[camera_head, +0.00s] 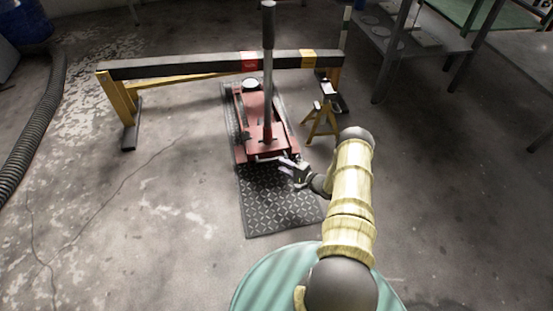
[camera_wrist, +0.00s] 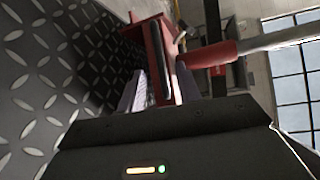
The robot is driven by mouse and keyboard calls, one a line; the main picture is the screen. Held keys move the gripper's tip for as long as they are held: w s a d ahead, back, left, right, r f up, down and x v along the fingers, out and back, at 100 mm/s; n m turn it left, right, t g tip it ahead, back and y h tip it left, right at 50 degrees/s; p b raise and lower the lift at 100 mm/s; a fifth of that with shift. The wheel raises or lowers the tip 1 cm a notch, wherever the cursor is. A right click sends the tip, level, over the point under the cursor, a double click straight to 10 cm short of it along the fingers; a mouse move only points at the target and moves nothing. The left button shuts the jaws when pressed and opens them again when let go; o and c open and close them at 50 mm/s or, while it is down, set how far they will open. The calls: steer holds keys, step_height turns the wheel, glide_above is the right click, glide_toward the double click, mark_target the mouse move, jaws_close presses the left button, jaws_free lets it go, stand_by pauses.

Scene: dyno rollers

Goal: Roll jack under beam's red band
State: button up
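The red floor jack (camera_head: 257,118) stands on a dark tread-plate mat, its long handle (camera_head: 268,45) upright and crossing in front of the beam. Its pale round saddle (camera_head: 250,84) shows just below the beam in the picture. The dark beam (camera_head: 190,67) carries a red band (camera_head: 250,62), roughly above the saddle in the picture; depth between them is hard to judge. My gripper (camera_head: 291,168) is at the jack's near right end. In the wrist view, my gripper's fingers (camera_wrist: 162,92) sit close on both sides of a dark-edged red part of the jack (camera_wrist: 157,55).
The mat (camera_head: 275,205) extends toward me. The beam also has a yellow band (camera_head: 308,57) and stands on a yellow leg (camera_head: 121,103) at left. A yellow jack stand (camera_head: 322,117) is close right of the jack. A metal table (camera_head: 397,45) is at right; a hose (camera_head: 38,125) lies far left.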

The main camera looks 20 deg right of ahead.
steer(key=p+v, duration=0.3)
steer(key=v, duration=0.7)
steer(key=shift+s+p, duration=0.3)
steer(key=shift+p, duration=0.05)
steer(key=shift+d, duration=0.1)
